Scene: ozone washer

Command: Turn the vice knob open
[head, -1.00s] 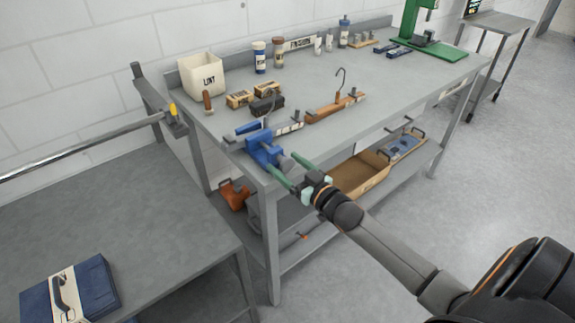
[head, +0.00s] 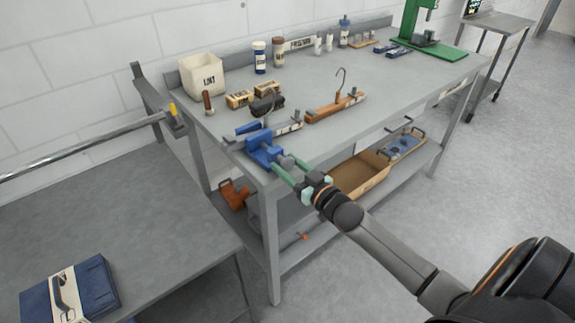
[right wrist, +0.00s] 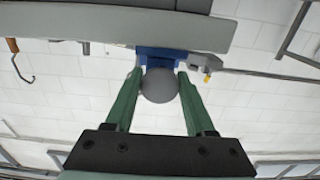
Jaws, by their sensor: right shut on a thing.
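The blue vice (head: 262,150) is mounted at the near left corner of the workbench. Its grey round knob (head: 287,162) points toward me. My right gripper (head: 286,167) has two green fingers, one on each side of the knob, and is shut on it. In the right wrist view the grey knob (right wrist: 160,86) sits between the green fingers, with blue vice body (right wrist: 164,58) behind it. My left gripper is not in view.
The workbench (head: 390,88) holds a white bin (head: 203,75), bottles, small boxes and a wooden-handled tool (head: 335,105). A cardboard tray (head: 358,176) is on the lower shelf. A grey table (head: 120,215) with a blue folded item stands at left.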

